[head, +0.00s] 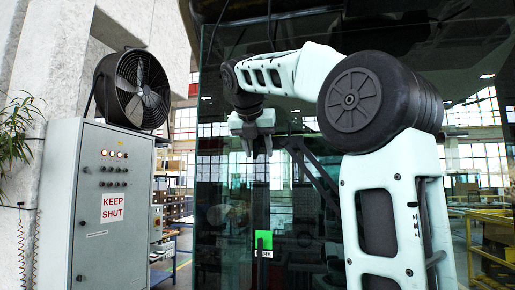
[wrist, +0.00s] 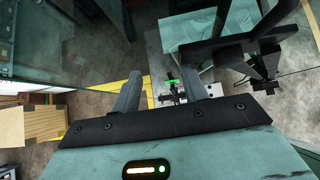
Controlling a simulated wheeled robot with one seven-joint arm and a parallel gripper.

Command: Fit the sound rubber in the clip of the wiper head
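My gripper (head: 258,152) hangs fingers down in front of the dark glass in the head view. Its two fingers stand apart in both views, with nothing visibly held between them; in the wrist view (wrist: 162,92) I look down past them. A dark jointed arm (head: 312,165), apparently the wiper arm, runs diagonally across the glass just right of my gripper. A black assembly (wrist: 262,66) at the right of the wrist view may be the wiper head; its clip is too small to make out. I cannot identify the sound rubber in either view.
A grey cabinet (head: 112,200) marked "KEEP SHUT" stands at left with a black fan (head: 131,88) on top. A green tag (head: 264,240) shows low on the glass. Cardboard boxes (wrist: 35,122) and yellow floor lines lie below in the wrist view.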

